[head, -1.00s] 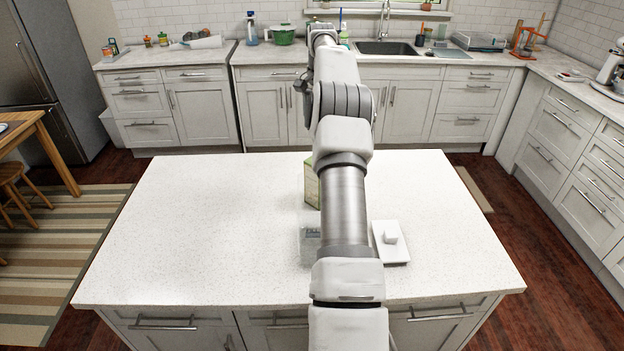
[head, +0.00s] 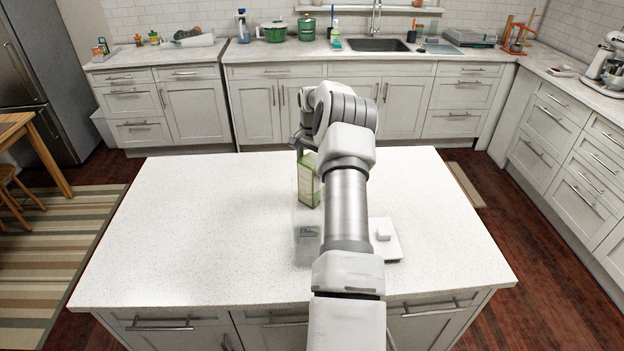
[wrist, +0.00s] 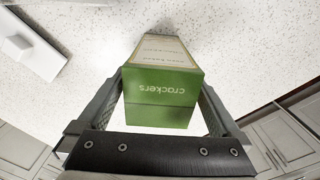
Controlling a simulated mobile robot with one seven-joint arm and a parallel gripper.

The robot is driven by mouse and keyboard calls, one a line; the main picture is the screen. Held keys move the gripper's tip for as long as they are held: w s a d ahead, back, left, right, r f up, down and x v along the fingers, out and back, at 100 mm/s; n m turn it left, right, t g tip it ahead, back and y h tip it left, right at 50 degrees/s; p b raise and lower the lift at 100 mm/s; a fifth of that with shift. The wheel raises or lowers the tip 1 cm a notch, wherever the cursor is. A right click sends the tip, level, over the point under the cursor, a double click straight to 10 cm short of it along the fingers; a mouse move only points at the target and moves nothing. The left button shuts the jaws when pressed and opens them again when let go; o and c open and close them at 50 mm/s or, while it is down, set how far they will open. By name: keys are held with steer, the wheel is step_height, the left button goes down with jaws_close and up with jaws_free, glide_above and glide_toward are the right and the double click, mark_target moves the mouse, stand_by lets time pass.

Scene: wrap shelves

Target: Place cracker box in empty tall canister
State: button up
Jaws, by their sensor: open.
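The cracker box (head: 308,182) is green and cream and stands upright on the island, partly behind my arm in the head view. In the wrist view its green top (wrist: 160,98) reads "crackers". My gripper (wrist: 162,88) is open, with one finger on each side of the box top; whether they touch it I cannot tell. In the head view the gripper is mostly hidden behind the arm and box. A clear tall canister (head: 307,243) stands nearer me, left of my arm and partly hidden by it; it is hard to make out.
A white square lid with a knob (head: 387,246) lies right of my arm, and shows in the wrist view (wrist: 38,48). The back counter holds a green pot (head: 274,31) and a sink.

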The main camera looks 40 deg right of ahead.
steer(key=shift+f, duration=0.4)
steer(key=shift+c, duration=0.3)
steer(key=c, duration=1.4)
steer(key=shift+r, duration=0.15)
